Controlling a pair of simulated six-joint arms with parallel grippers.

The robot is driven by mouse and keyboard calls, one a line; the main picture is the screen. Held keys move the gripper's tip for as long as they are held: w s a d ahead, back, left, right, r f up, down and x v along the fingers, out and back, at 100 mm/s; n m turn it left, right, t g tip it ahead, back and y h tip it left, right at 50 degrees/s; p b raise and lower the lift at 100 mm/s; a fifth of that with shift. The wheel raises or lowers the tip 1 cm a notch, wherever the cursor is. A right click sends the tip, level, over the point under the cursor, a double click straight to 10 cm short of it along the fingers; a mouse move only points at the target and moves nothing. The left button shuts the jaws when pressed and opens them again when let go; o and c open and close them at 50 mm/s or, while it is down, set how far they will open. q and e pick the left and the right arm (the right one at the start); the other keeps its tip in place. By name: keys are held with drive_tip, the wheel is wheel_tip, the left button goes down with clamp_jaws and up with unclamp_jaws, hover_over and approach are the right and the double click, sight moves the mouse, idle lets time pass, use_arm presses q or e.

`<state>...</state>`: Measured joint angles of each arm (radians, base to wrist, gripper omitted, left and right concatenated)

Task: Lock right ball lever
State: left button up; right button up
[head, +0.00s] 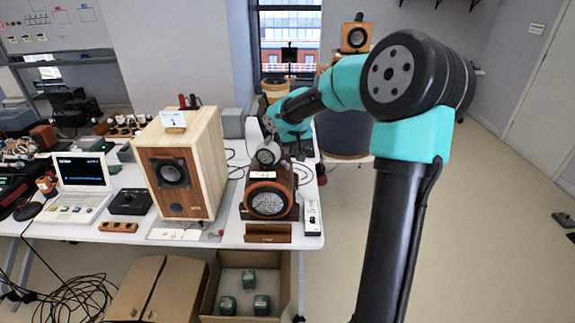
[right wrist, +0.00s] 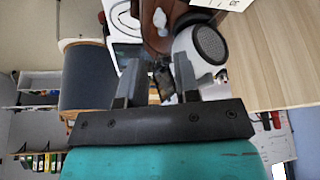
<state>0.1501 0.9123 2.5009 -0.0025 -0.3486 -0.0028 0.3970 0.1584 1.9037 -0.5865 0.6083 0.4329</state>
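A small white ball-shaped speaker with a grey mesh face (head: 266,157) sits on top of a brown rounded cabinet (head: 285,184) on the table. The ball speaker also shows in the right wrist view (right wrist: 207,43), just beyond the right finger. My right gripper (head: 268,128) is close behind the ball in the head view. In the right wrist view, its two fingers (right wrist: 156,82) stand apart. A small dark-grey piece (right wrist: 163,78), possibly the lever, shows between them; I cannot tell whether they touch it. My left gripper is out of view.
A wooden box speaker (head: 206,150) stands left of the brown cabinet. A white remote-like device (head: 312,217) lies to its right, near the table's edge. A laptop (head: 82,172) and black joystick box (head: 130,201) are further left.

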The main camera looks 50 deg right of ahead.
sight(288, 164)
drive_tip(key=x, duration=1)
drive_tip(key=shift+w+f, duration=0.1)
drive_tip(key=shift+f, duration=0.2)
clamp_jaws()
